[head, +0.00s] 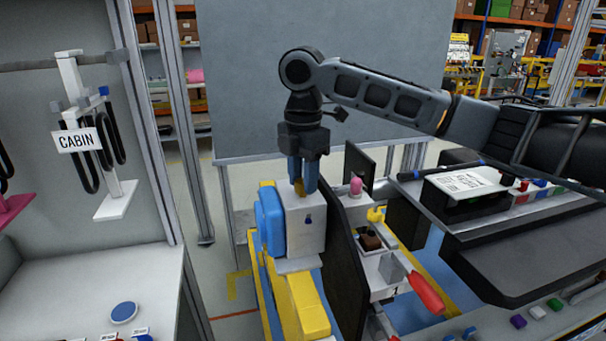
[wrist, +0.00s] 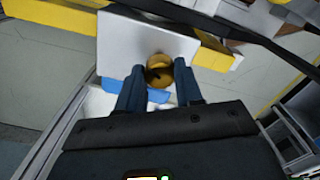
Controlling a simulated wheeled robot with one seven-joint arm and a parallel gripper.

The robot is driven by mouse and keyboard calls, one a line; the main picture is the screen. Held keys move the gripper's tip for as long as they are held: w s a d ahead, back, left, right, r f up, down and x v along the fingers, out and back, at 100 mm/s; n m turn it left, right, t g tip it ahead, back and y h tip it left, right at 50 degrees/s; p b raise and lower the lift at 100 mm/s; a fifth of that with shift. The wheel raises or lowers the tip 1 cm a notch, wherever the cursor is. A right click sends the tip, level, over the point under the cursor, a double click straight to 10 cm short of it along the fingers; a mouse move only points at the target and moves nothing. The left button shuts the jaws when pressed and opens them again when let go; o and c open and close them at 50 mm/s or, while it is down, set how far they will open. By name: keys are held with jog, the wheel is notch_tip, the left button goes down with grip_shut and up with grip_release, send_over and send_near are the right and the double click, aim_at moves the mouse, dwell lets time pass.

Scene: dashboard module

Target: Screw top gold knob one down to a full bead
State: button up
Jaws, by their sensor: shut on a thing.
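The gold knob (head: 299,187) sits on the top face of a light grey block (head: 305,222). In the wrist view the knob (wrist: 158,70) is a round gold piece with a dark centre, between my two blue fingers. My gripper (head: 303,184) points straight down from above the block and is shut on the knob. The fingers hide most of the knob in the head view. Any bead around the knob's base cannot be made out.
A blue rounded part (head: 270,220) is at the block's left and a black upright panel (head: 344,270) at its right. A pink-topped knob (head: 356,186), a yellow part (head: 376,215) and a red handle (head: 425,292) lie further right. A CABIN sign (head: 77,140) hangs at left.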

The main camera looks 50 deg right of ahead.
jog(key=m+p, duration=0.3)
jog(key=m, duration=0.1)
jog(key=shift+r+m, duration=0.15)
jog(key=shift+m, duration=0.15)
jog(key=shift+m+p, duration=0.7)
jog(key=shift+m, duration=0.9)
jog(key=o, duration=1)
jog(key=shift+o, duration=0.2)
jog(key=shift+r, duration=3.8)
jog(key=shift+s, duration=0.1)
